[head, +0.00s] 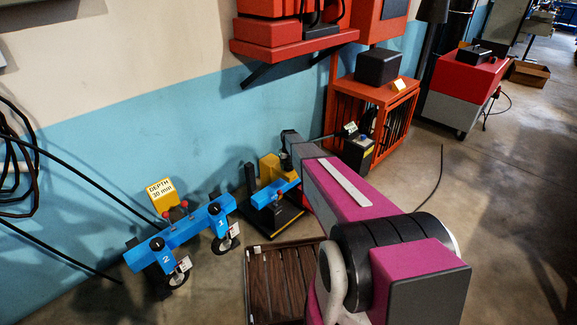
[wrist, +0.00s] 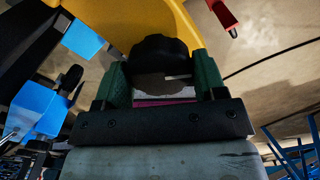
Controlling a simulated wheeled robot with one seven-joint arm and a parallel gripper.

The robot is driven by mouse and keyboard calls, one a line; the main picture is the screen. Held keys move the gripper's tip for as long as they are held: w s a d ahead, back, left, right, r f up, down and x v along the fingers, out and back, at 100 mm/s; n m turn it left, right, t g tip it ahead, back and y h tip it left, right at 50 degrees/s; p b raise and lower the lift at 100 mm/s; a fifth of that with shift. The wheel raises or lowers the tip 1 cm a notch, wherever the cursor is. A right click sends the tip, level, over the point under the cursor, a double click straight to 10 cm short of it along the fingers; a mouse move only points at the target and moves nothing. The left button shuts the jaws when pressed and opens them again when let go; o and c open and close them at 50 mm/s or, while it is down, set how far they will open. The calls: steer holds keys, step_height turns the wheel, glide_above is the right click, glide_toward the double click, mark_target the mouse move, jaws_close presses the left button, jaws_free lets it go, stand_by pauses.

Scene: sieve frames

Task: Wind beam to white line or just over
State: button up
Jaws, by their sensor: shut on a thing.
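My gripper (wrist: 158,66) has its two green fingers on either side of a black knob (wrist: 158,48) and is shut on it. A short white mark (wrist: 178,77) shows at the knob's lower edge. The knob is on a yellow stand, whose yellow body (wrist: 110,18) shows behind it. In the head view the stand (head: 268,166) is on a black base, with a short blue beam (head: 275,192) at its front. My arm partly hides the stand and hides the gripper's fingers there. I cannot tell the beam's position against any white line.
A longer blue bar (head: 180,236) with dials numbered 1 and 2 stands left, by a yellow "DEPTH 30 mm" sign (head: 162,193). A brown slatted tray (head: 262,292) lies in front. An orange cage (head: 372,105) stands behind. Open floor (head: 500,185) is at right.

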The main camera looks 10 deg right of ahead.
mark_target(289, 164)
steer(key=o, duration=0.9)
steer(key=shift+d, duration=0.1)
step_height(289, 164, up, 11)
steer(key=shift+f, duration=0.1)
